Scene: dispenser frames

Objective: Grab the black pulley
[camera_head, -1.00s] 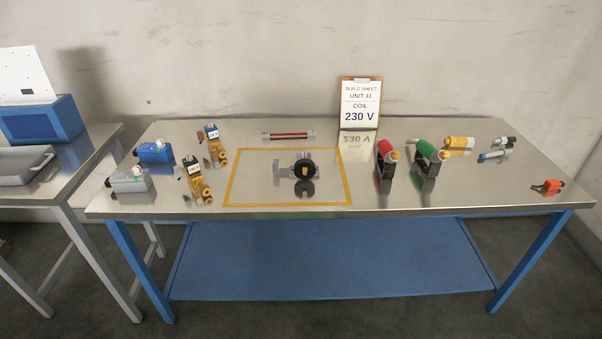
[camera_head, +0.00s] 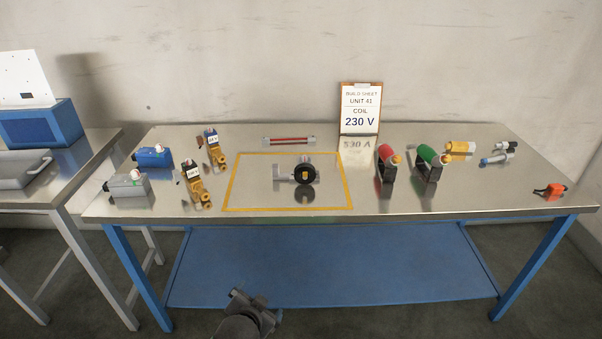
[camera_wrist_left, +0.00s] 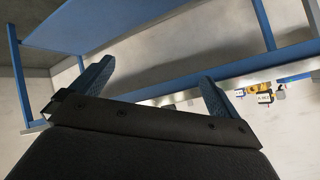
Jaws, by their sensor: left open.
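The black pulley (camera_head: 304,174) is a dark round wheel with a yellow mark at its middle. It sits on a grey metal body (camera_head: 284,173) inside the yellow outlined square on the table, in the head view. My left gripper (camera_head: 248,296) shows low in the head view, in front of the table and well apart from the pulley. In the left wrist view its two blue fingers (camera_wrist_left: 154,80) are spread wide with nothing between them. My right gripper is not in view.
The steel table (camera_head: 330,205) has a blue lower shelf (camera_head: 330,265). Yellow brass valves (camera_head: 196,180) stand left of the square, red (camera_head: 387,165) and green-topped (camera_head: 430,160) tools right. A build sheet (camera_head: 361,108) stands behind.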

